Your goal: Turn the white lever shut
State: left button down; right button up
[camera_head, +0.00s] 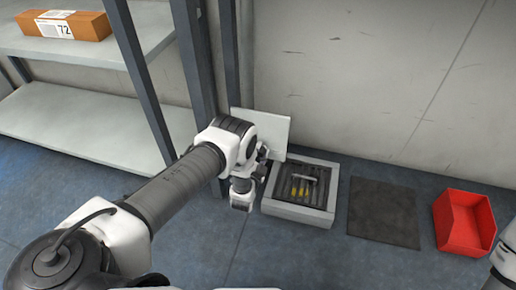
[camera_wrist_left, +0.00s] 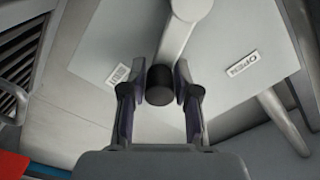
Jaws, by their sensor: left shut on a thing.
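The white lever (camera_wrist_left: 178,38) shows in the left wrist view, with a round pivot at the top edge and a black knob (camera_wrist_left: 159,85) at its near end. It is mounted on a pale panel (camera_wrist_left: 98,48), which also shows in the head view (camera_head: 272,124). The lever points between an "OPEN" label (camera_wrist_left: 244,62) on the right and a small label (camera_wrist_left: 119,74) on the left that I cannot read. My left gripper (camera_wrist_left: 158,92) is shut on the lever at its black knob, one finger on each side. In the head view the lever is hidden behind my left arm.
A grey box with a dark grille (camera_head: 292,212) and yellow items stands right of my left gripper. Farther right are a dark mat (camera_head: 383,213) and a red bin (camera_head: 462,222). Shelves with an orange box (camera_head: 90,25) and a dark post (camera_head: 138,70) stand left.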

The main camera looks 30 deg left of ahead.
pick_arm(q)
jog(key=shift+d+f+m+b, duration=0.25)
jog(key=shift+f+m, duration=0.5)
jog(key=shift+m, duration=0.35)
jog(key=shift+d+f+m+b, duration=0.25)
jog(key=shift+f+m, duration=0.45)
jog(key=shift+m, duration=0.4)
jog(key=c, duration=0.9)
grip_release()
jog(key=shift+w, duration=0.1)
jog(key=shift+a, duration=0.1)
jog(key=v, duration=1.2)
